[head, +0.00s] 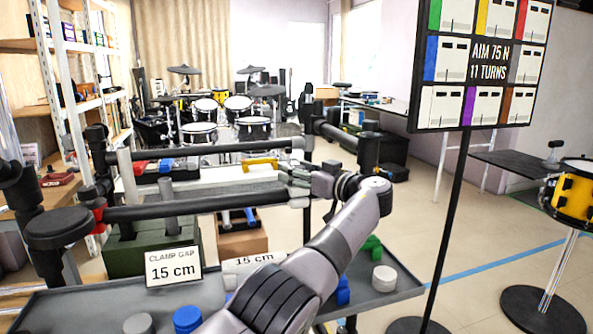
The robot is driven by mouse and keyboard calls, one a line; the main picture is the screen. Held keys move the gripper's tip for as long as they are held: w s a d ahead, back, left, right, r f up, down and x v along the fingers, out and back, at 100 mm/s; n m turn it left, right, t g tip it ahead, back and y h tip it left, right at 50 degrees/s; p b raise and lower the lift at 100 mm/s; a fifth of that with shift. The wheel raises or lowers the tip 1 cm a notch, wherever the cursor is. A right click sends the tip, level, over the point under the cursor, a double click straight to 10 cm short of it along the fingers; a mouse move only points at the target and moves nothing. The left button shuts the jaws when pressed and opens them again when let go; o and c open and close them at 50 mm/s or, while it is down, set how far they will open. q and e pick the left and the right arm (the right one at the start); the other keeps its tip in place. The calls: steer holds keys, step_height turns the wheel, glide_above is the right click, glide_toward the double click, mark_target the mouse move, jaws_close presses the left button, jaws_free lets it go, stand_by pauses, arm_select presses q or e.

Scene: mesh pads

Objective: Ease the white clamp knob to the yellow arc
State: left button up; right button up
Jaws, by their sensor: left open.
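My left gripper (291,175) is open at the right end of the black rack bars, with its fingers pointing left. I cannot make out for certain a white clamp knob between the fingers; the spot is small and partly covered by the gripper. A white round knob-like piece (384,277) stands on the grey tray (405,291), well below and right of the gripper. My right gripper is out of view.
Black rack bars (190,211) run across the left half. A "CLAMP GAP 15 cm" card (173,267) stands on the tray beside blue (187,318), grey and green pieces. A sign (490,62) reads "AIM 75 N 11 TURNS".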

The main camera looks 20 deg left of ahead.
arm_select(q)
steer(key=v, duration=1.1)
steer(key=shift+s+d, duration=0.15)
steer(key=shift+d, duration=0.1)
